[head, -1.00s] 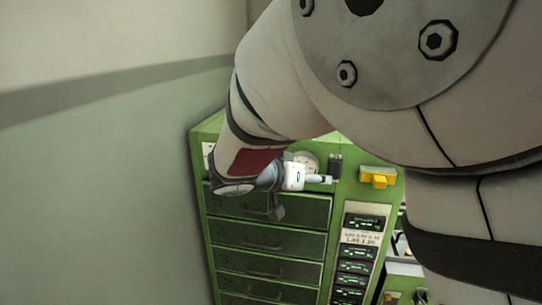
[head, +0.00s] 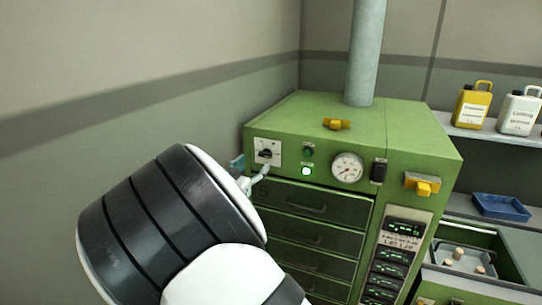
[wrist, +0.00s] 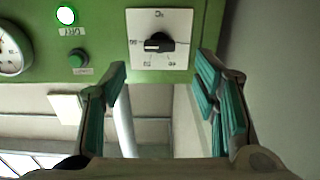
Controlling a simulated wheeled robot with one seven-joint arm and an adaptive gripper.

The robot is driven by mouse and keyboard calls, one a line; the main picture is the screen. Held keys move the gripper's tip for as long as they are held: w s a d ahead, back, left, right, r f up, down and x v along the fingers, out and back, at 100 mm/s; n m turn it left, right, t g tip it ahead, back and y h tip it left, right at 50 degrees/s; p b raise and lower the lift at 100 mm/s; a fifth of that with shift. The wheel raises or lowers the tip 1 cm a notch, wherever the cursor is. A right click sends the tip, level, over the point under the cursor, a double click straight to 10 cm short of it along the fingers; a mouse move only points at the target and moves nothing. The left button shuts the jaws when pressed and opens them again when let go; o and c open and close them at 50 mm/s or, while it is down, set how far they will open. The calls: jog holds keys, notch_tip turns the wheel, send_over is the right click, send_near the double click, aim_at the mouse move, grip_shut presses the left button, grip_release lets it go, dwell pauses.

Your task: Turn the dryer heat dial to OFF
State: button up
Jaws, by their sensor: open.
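The heat dial (head: 266,153) is a black knob on a white plate at the upper left of the green dryer's front (head: 335,205). In the wrist view, which looks turned over, the dial (wrist: 158,43) lies just beyond and between my fingertips. Its bar lies roughly level there; the marks around it are too small to read surely. My gripper (wrist: 162,75) is open and empty, its teal-padded fingers on either side of the plate's lower part in the picture, apparently not touching the knob. In the head view my gripper (head: 250,178) is partly hidden by my wrist.
Right of the dial are a lit green lamp (head: 307,171), a darker green button (head: 308,151), a round gauge (head: 347,168) and a black switch (head: 379,171). Drawers (head: 313,205) lie below. A grey wall (head: 150,90) stands close on the left.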

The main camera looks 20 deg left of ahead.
aim_at(264, 155)
jog(key=w, duration=0.7)
jog(key=shift+w+d, duration=0.35)
jog(key=shift+w, duration=0.05)
jog(key=c, duration=1.2)
